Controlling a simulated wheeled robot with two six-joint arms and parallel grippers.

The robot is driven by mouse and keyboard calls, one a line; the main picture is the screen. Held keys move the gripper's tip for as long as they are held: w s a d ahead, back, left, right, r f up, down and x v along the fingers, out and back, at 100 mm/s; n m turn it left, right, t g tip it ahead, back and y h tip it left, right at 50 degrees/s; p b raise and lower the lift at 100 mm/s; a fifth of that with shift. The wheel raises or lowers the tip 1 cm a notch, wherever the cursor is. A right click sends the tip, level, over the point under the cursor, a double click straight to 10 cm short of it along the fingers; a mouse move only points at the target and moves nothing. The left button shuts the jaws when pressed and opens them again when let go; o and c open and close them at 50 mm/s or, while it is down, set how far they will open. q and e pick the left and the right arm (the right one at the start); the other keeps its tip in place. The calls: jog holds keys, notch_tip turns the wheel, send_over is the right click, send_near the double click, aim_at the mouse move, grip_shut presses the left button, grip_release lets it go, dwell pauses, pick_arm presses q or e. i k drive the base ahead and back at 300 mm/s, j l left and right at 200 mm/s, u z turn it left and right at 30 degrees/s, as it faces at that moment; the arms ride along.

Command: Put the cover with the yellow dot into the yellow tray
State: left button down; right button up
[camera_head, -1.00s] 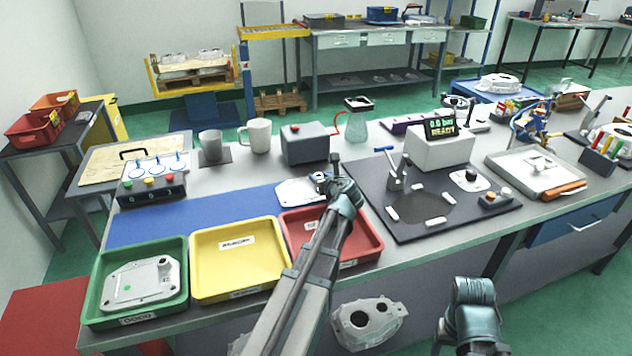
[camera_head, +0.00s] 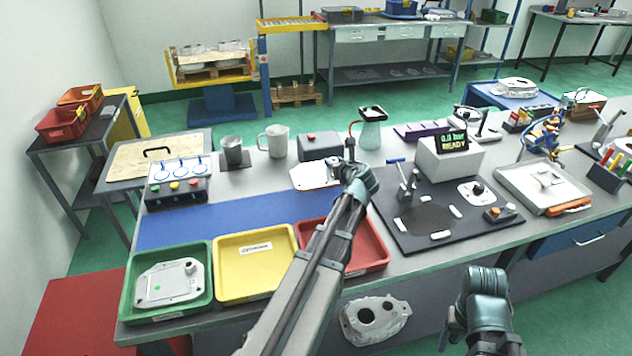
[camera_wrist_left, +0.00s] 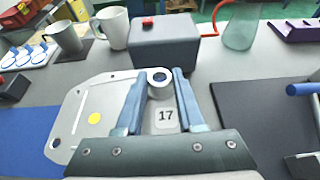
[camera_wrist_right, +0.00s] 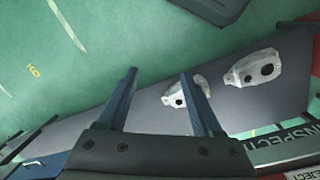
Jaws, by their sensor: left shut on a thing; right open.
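The cover with the yellow dot (camera_head: 310,175) is a pale metal plate behind the red tray in the head view. In the left wrist view the cover (camera_wrist_left: 98,98) shows its yellow dot, a "17" label and a round boss. My left gripper (camera_wrist_left: 160,84) is shut on that boss; it also shows in the head view (camera_head: 348,168). The cover appears raised a little above the table. The yellow tray (camera_head: 226,290) is empty, between the green and red trays. My right gripper (camera_wrist_right: 158,78) is open and empty, in front of the table.
The green tray (camera_head: 128,300) holds a cover with a green dot (camera_head: 170,284). The red tray (camera_head: 378,255) is partly hidden by my left arm. A grey box (camera_head: 318,146), mug (camera_head: 275,142) and metal cup (camera_head: 233,152) stand behind. The blue mat (camera_head: 215,220) is clear.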

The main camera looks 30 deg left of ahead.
aim_at(258, 266)
jog(key=l+u, duration=0.1)
jog(key=u, duration=0.65)
jog(key=l+u, duration=0.95)
jog(key=l, duration=0.3)
jog(key=k+l, duration=0.1)
jog(key=l, duration=0.4)
jog(key=k+l+u, duration=0.1)
jog(key=l, duration=0.4)
